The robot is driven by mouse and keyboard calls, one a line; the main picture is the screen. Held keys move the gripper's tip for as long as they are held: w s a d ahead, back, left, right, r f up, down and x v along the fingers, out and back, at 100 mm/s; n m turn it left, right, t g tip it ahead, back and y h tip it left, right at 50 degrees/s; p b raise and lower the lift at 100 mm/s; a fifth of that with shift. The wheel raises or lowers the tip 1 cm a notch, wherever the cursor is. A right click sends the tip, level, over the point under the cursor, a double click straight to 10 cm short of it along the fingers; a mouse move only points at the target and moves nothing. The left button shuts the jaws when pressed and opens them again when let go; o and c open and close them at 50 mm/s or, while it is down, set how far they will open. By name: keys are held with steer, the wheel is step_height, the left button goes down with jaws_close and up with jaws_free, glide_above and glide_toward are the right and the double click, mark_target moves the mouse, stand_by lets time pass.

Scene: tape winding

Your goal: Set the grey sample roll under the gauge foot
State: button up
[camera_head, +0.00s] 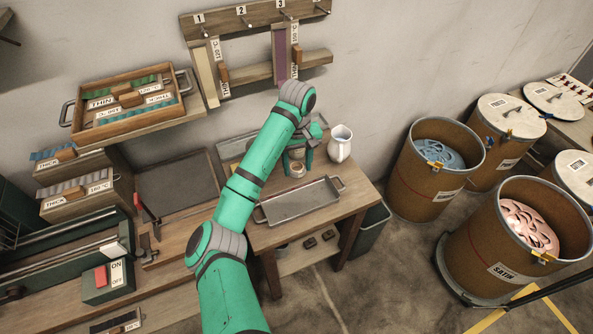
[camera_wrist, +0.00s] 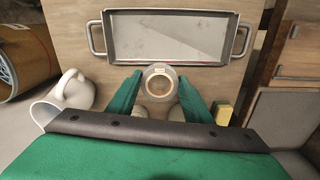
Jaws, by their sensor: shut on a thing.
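The sample roll (camera_wrist: 158,82), a pale grey ring around a brown-rimmed core, is between the two green fingers of my gripper (camera_wrist: 158,92) in the wrist view. The fingers are shut on its sides. In the head view the roll (camera_head: 298,171) shows small below my gripper (camera_head: 297,163), over the small wooden table behind the metal tray. I cannot tell whether it touches the tabletop. I cannot make out the gauge or its foot in either view; my arm and gripper hide part of the table.
An empty metal tray (camera_head: 300,203) lies at the table's front. A white jug (camera_head: 340,143) stands close to my gripper; it also shows in the wrist view (camera_wrist: 72,94). A yellow block (camera_wrist: 223,113) is on its other side. Drums (camera_head: 435,170) stand right of the table.

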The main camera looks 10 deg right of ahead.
steer(key=w+f, duration=0.2)
steer(key=f, duration=0.1)
steer(key=w+f, duration=0.2)
steer(key=shift+d, duration=0.4)
steer(key=shift+w+d+f, duration=0.1)
steer(key=shift+w+f, duration=0.05)
steer(key=shift+f, duration=1.6)
steer(key=shift+f, duration=0.2)
steer(key=o, duration=1)
